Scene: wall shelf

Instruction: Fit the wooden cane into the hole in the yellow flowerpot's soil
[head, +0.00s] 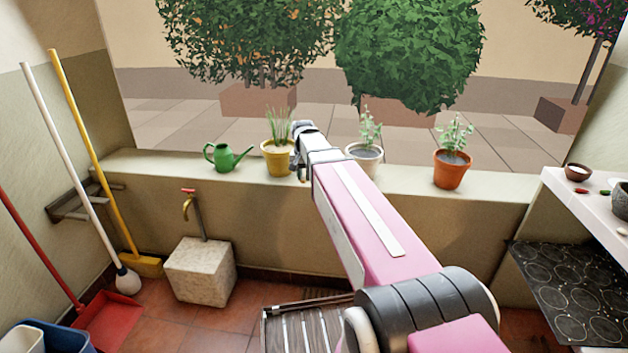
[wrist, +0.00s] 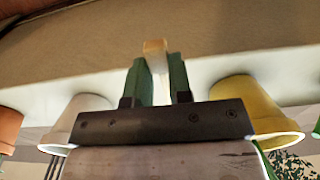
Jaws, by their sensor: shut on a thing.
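The yellow flowerpot (head: 275,164) stands on the sill with thin green shoots and a patch of soil; its hole cannot be made out. It also shows at the right of the wrist view (wrist: 243,103), which appears upside down. My gripper (head: 301,172) is just right of this pot in the head view, partly hidden by my arm. In the wrist view my gripper (wrist: 158,72) is shut on the pale wooden cane (wrist: 155,47), between its two green fingers. Only a short piece of the cane shows. The cane is apart from the yellow pot.
A white pot (head: 364,158) stands right of my gripper, and a terracotta pot (head: 451,174) farther right. A green watering can (head: 224,158) stands left of the yellow pot. A tap (head: 188,205) is below the sill. Bare sill lies between the white and terracotta pots.

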